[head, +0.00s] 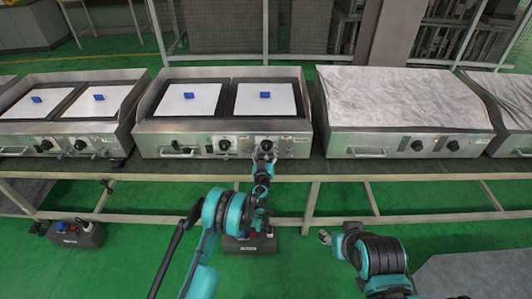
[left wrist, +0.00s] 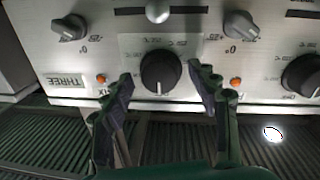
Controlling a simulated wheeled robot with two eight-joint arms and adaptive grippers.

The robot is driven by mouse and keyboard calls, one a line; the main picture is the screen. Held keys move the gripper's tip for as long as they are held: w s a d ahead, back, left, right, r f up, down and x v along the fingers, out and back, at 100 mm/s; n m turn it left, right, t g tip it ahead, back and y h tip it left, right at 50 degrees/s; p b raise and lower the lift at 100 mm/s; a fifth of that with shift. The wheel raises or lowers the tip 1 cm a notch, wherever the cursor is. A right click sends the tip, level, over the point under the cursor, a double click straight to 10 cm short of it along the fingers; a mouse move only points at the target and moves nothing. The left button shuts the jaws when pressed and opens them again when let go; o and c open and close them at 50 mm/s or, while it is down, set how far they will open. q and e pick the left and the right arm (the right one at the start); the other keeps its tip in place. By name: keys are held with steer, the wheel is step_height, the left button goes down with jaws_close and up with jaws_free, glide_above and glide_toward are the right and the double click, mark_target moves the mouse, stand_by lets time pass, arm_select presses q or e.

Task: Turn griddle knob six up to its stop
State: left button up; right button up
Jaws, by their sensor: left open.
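A black round knob (left wrist: 160,72) with a pale pointer line sits on the steel panel in the left wrist view, between my left gripper's (left wrist: 160,84) open fingers. The fingers stand apart from it on both sides. In the head view my left gripper (head: 264,158) is at the right part of the middle griddle's (head: 180,139) front, just below a black knob (head: 266,145). Another black knob (head: 224,144) is farther left. No number six is readable. My right gripper (head: 325,237) is low, away from the griddles; its fingers are too small to judge.
Another black knob (left wrist: 303,75) is at the right edge. A covered griddle (head: 400,100) stands to the right. Green floor (head: 130,250) is open in front.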

arm_select(q)
steer(key=c, duration=1.2)
steer(key=shift+o, duration=0.2)
